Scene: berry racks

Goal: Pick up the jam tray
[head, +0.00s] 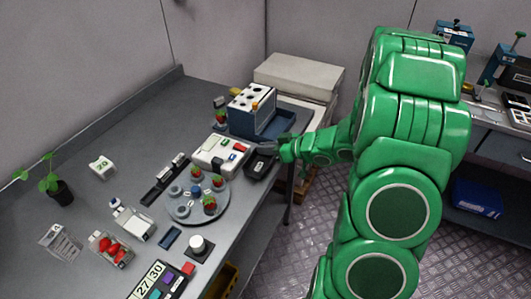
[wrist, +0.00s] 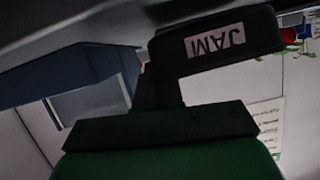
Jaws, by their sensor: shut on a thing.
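The jam tray (head: 258,166) is a small black open tray at the right edge of the grey bench, beside a white box with coloured blocks. In the wrist view the tray (wrist: 168,50) fills the upper middle, with a white label reading JAM upside down. My gripper (head: 282,151) reaches in from the right and is shut on the tray's near side. Its dark finger pad (wrist: 160,126) shows below the tray in the wrist view. I cannot tell whether the tray touches the bench.
A blue rack (head: 252,112) with a white holed top stands behind. The white box (head: 212,158) is just left of the tray. A round grey plate (head: 181,214) with strawberries lies nearer. Stacked pale boxes (head: 300,75) stand beyond the bench. The bench's far left is mostly clear.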

